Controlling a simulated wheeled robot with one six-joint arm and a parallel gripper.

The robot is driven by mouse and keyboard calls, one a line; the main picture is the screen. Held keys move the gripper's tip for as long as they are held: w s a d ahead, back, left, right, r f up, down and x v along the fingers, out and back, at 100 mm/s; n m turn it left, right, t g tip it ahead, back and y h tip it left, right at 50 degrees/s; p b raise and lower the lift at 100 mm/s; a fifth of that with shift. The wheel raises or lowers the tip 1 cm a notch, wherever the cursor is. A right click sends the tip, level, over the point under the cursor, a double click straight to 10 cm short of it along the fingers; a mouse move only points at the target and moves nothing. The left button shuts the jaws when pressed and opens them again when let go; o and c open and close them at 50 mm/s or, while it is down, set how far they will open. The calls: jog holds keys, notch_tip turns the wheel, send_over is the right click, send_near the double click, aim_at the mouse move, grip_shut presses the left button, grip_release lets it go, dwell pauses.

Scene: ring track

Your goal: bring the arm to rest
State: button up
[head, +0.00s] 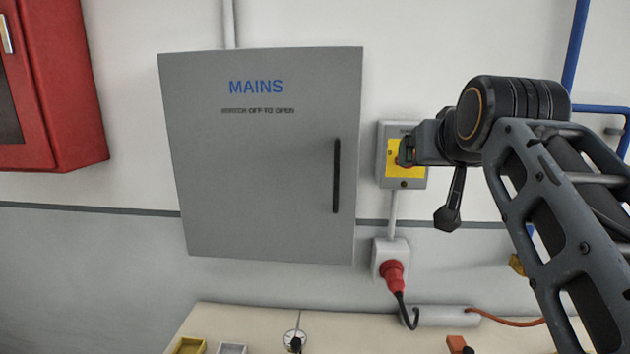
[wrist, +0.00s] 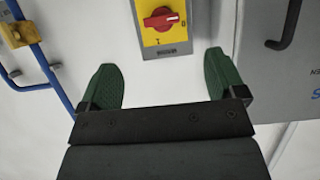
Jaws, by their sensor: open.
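My arm (head: 580,220) reaches in from the right in the head view, with its end in front of the grey switch box on the wall. In the wrist view my gripper (wrist: 163,80) is open, its two green fingers apart with nothing between them. Beyond the fingertips is the isolator switch (wrist: 165,18), a red rotary knob on a yellow plate. In the head view the switch's yellow plate (head: 393,172) is partly hidden by my arm's end. I cannot tell the exact gap between fingers and switch.
A grey MAINS cabinet (head: 262,150) with a black handle (head: 336,175) is shut, left of the switch. A red plug (head: 392,272) sits in a socket below. A red cabinet (head: 60,90) hangs far left. Blue pipes (wrist: 45,65) run beside the switch. A bench top (head: 255,322) lies below.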

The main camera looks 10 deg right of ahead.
notch_tip(320, 180, down, 21)
jog(key=a+g+y+p, duration=0.1)
jog(key=a+g+y, duration=0.1)
jog(key=g, duration=0.3)
jog(key=s+a+f+n+g+p, duration=0.1)
jog(key=s+a+f+g, duration=0.1)
jog(key=f, duration=0.5)
jog(key=s+a+f+n+g, duration=0.1)
jog(key=s+a+f+g, duration=0.1)
jog(key=s+a+f, duration=0.2)
jog(key=s+f, duration=0.3)
jog(key=f, duration=0.1)
jog(key=shift+s+f+y+p, duration=0.15)
jog(key=shift+s+y+p, duration=0.1)
jog(key=shift+y+p, duration=0.15)
jog(key=shift+c, duration=0.4)
